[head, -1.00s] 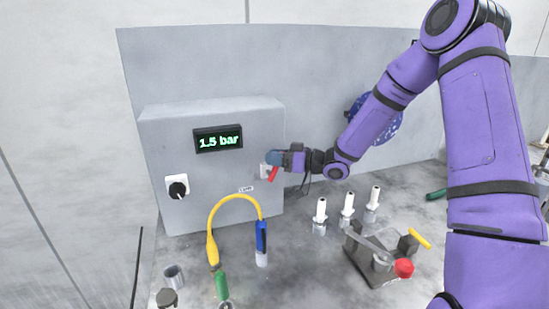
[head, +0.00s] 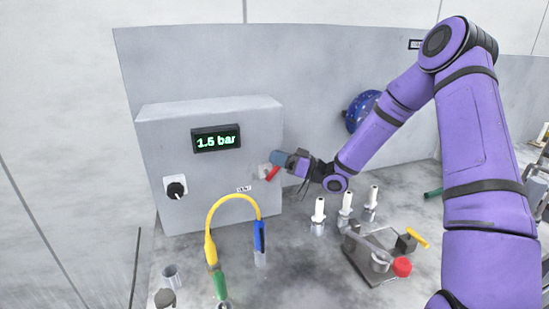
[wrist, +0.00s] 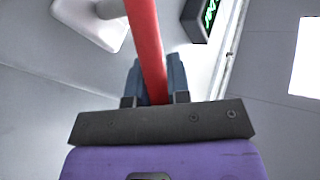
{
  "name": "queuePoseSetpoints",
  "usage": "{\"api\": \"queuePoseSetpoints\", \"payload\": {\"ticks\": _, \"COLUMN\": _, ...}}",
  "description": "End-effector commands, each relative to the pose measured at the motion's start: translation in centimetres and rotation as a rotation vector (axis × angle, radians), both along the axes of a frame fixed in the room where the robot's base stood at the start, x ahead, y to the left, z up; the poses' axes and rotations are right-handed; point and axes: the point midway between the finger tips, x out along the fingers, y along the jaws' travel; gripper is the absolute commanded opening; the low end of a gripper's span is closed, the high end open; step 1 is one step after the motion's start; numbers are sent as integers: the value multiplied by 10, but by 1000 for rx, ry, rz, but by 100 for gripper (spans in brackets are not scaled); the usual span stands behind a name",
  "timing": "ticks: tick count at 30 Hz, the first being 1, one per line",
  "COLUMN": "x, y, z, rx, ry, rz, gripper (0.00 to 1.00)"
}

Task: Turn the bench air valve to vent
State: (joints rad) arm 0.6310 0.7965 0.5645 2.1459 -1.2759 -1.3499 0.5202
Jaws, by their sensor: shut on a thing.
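The valve's red lever (head: 272,173) is on the right part of the grey bench box (head: 222,112), against a pale valve body (head: 263,170). My gripper (head: 277,158) is at the lever, with its blue-grey fingers partly hiding it. In the wrist view the red lever (wrist: 146,40) runs between the two fingers (wrist: 155,80), which are shut on it. A pale valve part (wrist: 93,18) shows at the top left there. The lever slants down to the left in the head view. The display (head: 216,139) reads 1.5 bar.
A black knob (head: 176,189) sits on the box's left side. A yellow hose (head: 232,199) arches in front of the box. Several white-topped pieces (head: 319,211) stand right of it, below my arm. A fixture with a red knob (head: 402,267) stands nearer.

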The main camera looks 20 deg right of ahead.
Motion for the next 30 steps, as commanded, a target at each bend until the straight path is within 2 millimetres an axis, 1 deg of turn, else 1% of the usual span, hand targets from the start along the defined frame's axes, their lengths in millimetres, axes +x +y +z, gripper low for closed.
{"api": "queuePoseSetpoints", "payload": {"ticks": 6, "x": 0, "y": -8, "z": -5, "rx": 133, "ry": 2, "rz": -1, "gripper": 0}}
{"api": "queuePoseSetpoints", "payload": {"ticks": 12, "x": 0, "y": -12, "z": -8, "rx": 206, "ry": 1, "rz": -2, "gripper": 0}}
{"api": "queuePoseSetpoints", "payload": {"ticks": 28, "x": 0, "y": -13, "z": -9, "rx": 235, "ry": 0, "rz": -1, "gripper": 0}}
{"api": "queuePoseSetpoints", "payload": {"ticks": 29, "x": 0, "y": -13, "z": -9, "rx": 235, "ry": 0, "rz": -1, "gripper": 20}}
{"api": "queuePoseSetpoints", "payload": {"ticks": 30, "x": 0, "y": -13, "z": -9, "rx": 235, "ry": 0, "rz": -2, "gripper": 28}}
